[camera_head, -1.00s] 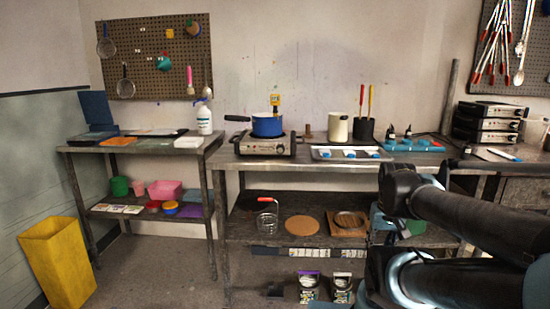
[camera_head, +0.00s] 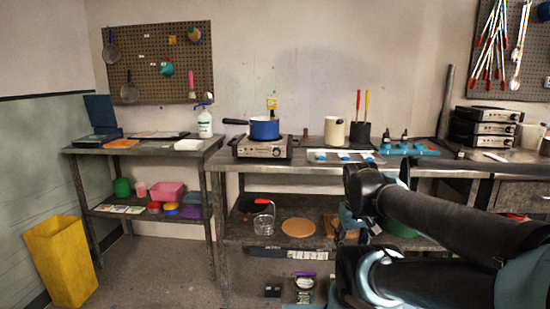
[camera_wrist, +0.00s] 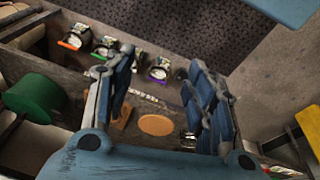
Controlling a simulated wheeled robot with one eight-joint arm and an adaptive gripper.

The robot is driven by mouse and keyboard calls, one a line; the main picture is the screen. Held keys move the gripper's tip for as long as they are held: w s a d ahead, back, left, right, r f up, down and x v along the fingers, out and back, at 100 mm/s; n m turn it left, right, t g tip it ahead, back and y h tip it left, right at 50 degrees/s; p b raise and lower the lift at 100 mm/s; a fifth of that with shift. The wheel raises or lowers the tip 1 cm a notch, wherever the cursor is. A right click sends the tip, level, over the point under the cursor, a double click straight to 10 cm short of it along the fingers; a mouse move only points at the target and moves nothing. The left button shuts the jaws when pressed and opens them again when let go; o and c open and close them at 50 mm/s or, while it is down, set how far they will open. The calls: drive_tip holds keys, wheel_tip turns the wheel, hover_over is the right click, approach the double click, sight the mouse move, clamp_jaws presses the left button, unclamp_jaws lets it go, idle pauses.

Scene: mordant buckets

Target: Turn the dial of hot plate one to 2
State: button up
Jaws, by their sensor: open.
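A silver and black hot plate (camera_head: 247,151) stands on the middle workbench in the head view, with a blue pot (camera_head: 264,130) on it. Its front panel faces me; the dial there is too small for its setting to be read. No number marking it as hot plate one can be made out. My gripper shows in the wrist view (camera_wrist: 161,97), with its two blue fingers spread apart and nothing between them. It points down towards the lower shelf, well away from the hot plate. In the head view my arm mostly hides it, below and right of the hot plate.
A white tray (camera_head: 316,161), a cream jar (camera_head: 334,134) and a black holder (camera_head: 359,134) stand right of the hot plate. More hot plates (camera_head: 487,127) are stacked at the right. A yellow bin (camera_head: 62,262) stands at left. Open floor lies before the benches.

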drive_tip(key=w+d+r+n+t+h, duration=0.1)
drive_tip(key=w+r+n+t+h, duration=0.15)
drive_tip(key=w+n, duration=0.55)
drive_tip(key=n+t+y, duration=0.3)
drive_tip(key=n+t, duration=1)
drive_tip(key=n, duration=1.1)
approach(276, 154)
drive_tip(key=shift+h, duration=0.25)
drive_tip(key=w, duration=0.8)
drive_tip(key=shift+w+r, duration=0.1)
drive_tip(key=shift+c, duration=0.2)
drive_tip(key=c, duration=1)
